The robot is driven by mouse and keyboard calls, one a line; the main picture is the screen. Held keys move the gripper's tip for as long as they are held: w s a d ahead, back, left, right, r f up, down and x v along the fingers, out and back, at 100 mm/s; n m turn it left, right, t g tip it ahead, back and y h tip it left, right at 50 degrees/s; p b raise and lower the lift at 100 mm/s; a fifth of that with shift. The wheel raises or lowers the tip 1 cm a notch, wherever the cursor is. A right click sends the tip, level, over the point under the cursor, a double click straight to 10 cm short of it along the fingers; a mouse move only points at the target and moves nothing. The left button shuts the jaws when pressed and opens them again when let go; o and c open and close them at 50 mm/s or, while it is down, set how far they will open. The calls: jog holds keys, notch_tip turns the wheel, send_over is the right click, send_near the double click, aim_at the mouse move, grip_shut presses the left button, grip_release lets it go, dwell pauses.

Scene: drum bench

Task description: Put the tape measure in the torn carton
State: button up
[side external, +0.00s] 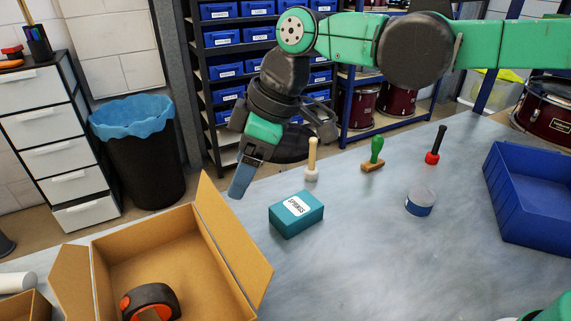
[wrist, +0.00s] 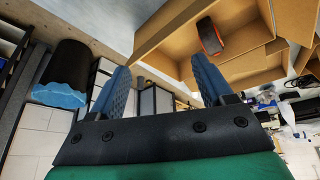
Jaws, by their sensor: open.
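The black and orange tape measure (side external: 151,298) lies inside the open cardboard carton (side external: 235,245) at the lower left of the side view. In the wrist view the tape measure (wrist: 209,36) shows inside the carton (wrist: 160,33) near the top. I cannot make out a clear tear in the carton. My gripper (side external: 241,180) is above the bench's far edge, beyond the carton and apart from it. In the wrist view the blue fingers of my gripper (wrist: 161,78) are spread with nothing between them.
A teal box (side external: 296,214), a round tin (side external: 420,201), a green-handled stamp (side external: 373,155) and two upright tools stand right of the carton. A blue bin (side external: 525,200) is at the right. Part of another carton (side external: 25,306) shows at lower left. The bench's middle front is clear.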

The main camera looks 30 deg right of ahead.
jog(key=s+d+f+m+t+h, duration=0.1)
jog(key=s+d+m, duration=0.1)
jog(key=d+m, duration=0.2)
jog(key=s+d+f+m+t+h, duration=0.1)
jog(key=s+d+f+m+t, duration=0.1)
jog(key=d, duration=0.8)
jog(key=s+d+f+m+t+h, duration=0.1)
jog(key=s+d+m+h, duration=0.1)
jog(key=s+d+m, duration=0.2)
jog(key=d+m, duration=0.2)
jog(key=d, duration=0.1)
jog(key=shift+d+f+t, duration=0.15)
jog(key=shift+f+t, duration=0.15)
jog(key=shift+f, duration=0.05)
